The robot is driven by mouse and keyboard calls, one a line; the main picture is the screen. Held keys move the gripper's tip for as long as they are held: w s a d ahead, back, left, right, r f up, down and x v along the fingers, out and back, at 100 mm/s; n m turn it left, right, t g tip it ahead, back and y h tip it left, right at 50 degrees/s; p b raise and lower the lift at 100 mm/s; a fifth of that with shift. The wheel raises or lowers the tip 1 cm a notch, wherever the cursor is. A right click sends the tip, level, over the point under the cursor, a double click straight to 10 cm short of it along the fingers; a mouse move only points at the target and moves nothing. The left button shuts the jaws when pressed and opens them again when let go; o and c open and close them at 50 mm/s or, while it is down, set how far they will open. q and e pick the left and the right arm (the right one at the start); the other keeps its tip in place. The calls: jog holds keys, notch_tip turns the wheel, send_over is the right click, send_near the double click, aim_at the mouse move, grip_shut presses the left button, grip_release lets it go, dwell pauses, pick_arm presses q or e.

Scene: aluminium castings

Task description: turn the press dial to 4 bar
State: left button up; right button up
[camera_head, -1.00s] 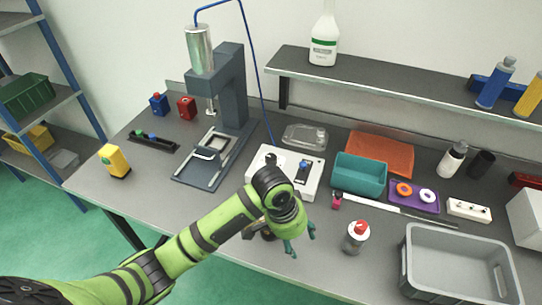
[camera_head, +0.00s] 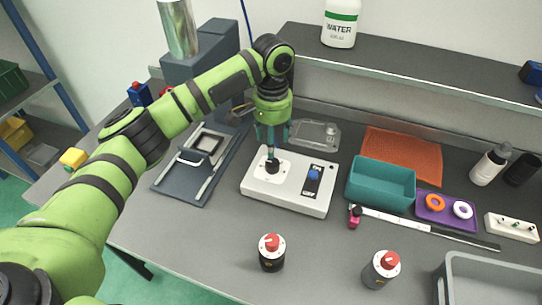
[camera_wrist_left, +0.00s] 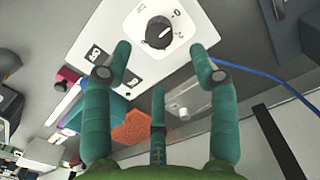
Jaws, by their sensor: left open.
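The press dial (camera_head: 272,166) is a black knob on the white control box (camera_head: 300,199) at the middle of the bench. In the left wrist view the dial (camera_wrist_left: 159,33) shows a light pointer line and printed marks, one reading 0; I cannot read the others clearly. My left gripper (camera_head: 271,147) is over the dial, pointing down. In the wrist view its green fingers (camera_wrist_left: 158,68) are spread and empty, with the dial beyond the gap between the tips. I cannot tell whether any finger touches it. A blue switch (camera_head: 313,175) sits on the box's dark panel.
The press (camera_head: 200,140) stands left of the box. A teal bin (camera_head: 381,184) is to its right, with a clear tray (camera_head: 314,134) behind. Two red-capped containers (camera_head: 271,252) (camera_head: 381,269) stand in front. The overhead shelf (camera_head: 420,77) runs along the back.

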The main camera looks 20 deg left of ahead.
aim_at(272, 162)
pick_arm(q)
jog(key=shift+s+d+f, duration=0.1)
jog(key=shift+s+f, duration=0.1)
jog(key=shift+f, duration=0.8)
notch_tip(272, 162, down, 2)
jog(key=shift+f, duration=0.2)
notch_tip(272, 162, down, 4)
jog(key=shift+r+p, duration=0.2)
jog(key=shift+p, duration=0.35)
jog(key=shift+w+f, duration=0.1)
jog(key=shift+f, duration=0.05)
jog(key=c, duration=1.1)
jog(key=shift+c, duration=0.3)
pick_arm(e)
jog(key=s, duration=0.3)
jog(key=shift+s+d+f+g, duration=0.1)
jog(key=shift+d+g, duration=0.1)
jog(key=shift+g, duration=0.1)
